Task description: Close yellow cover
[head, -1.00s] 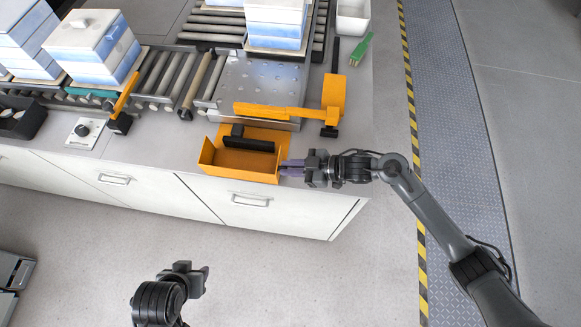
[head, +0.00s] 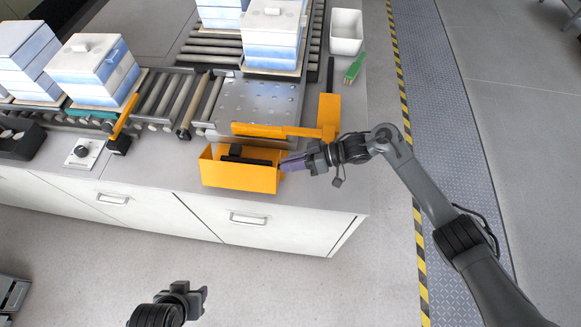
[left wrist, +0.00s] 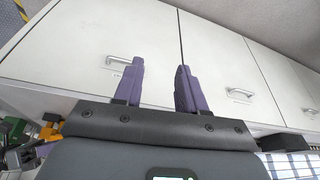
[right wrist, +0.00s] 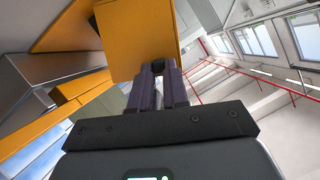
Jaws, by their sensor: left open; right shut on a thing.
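The yellow-orange cover (head: 240,177) is a box-like piece at the cabinet top's front edge, its broad front face toward me. Its upper side is open and shows a black bar. Its orange panel fills the top middle of the right wrist view (right wrist: 138,38). My right gripper (head: 284,165) is at its right end, jaws shut on a part of it; the fingertips (right wrist: 158,70) hide the exact grip. My left gripper (head: 203,294) is open and empty, low in front of the cabinet. Its parted fingers show in the left wrist view (left wrist: 159,72), apart from the cabinet doors.
An orange bracket arm (head: 272,131) lies just behind the cover, beside a metal plate (head: 258,103). Blue-white boxes (head: 95,70) stand on the rollers. A white bin (head: 346,32) and green item (head: 355,67) are at the back right.

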